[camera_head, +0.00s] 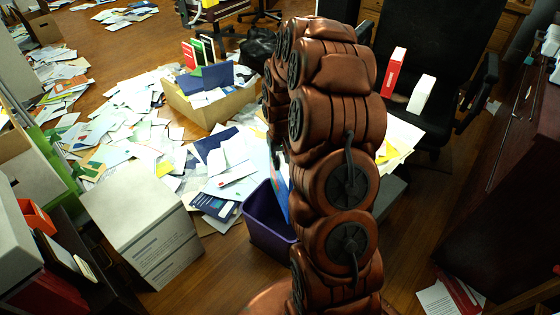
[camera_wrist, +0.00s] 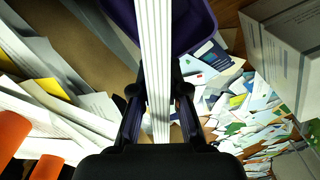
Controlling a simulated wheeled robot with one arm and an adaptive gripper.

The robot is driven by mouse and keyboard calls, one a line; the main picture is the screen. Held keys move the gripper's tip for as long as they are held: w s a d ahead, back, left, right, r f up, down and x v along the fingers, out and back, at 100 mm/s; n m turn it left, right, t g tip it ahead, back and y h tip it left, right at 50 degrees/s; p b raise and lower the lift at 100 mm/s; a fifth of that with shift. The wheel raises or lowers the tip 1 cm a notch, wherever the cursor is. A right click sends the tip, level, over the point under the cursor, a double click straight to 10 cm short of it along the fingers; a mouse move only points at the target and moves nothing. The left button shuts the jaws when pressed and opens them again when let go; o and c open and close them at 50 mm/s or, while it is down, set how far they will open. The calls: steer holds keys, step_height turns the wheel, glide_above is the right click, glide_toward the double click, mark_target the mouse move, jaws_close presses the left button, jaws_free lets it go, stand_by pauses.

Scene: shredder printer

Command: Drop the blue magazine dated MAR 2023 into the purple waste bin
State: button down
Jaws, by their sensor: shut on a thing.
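My gripper (camera_wrist: 159,98) is shut on a magazine (camera_wrist: 155,45), seen edge-on in the wrist view as a stack of white page edges between the fingers. In the head view a narrow blue and white strip of the magazine (camera_head: 279,188) shows beside my arm; its cover and date cannot be read. The purple waste bin (camera_head: 265,222) stands on the floor, partly hidden by my arm. In the wrist view the bin (camera_wrist: 205,33) is at the top, behind and to the right of the magazine. My gripper is hidden behind my arm in the head view.
A white box (camera_head: 145,222) stands left of the bin. A cardboard box (camera_head: 205,108) of folders and papers is behind it. Loose papers (camera_head: 110,115) cover much of the floor. A black office chair (camera_head: 425,50) is at the right, with a red binder (camera_head: 393,75) on it.

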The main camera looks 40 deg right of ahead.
mark_target(280, 194)
step_height(280, 194, down, 25)
steer(key=b, duration=0.4)
stand_by(2.0)
steer(key=shift+f+b, duration=0.35)
steer(key=shift+f, duration=2.15)
steer(key=c, duration=1.1)
jaws_free()
steer(key=shift+r, duration=6)
steer(key=shift+r, duration=0.1)
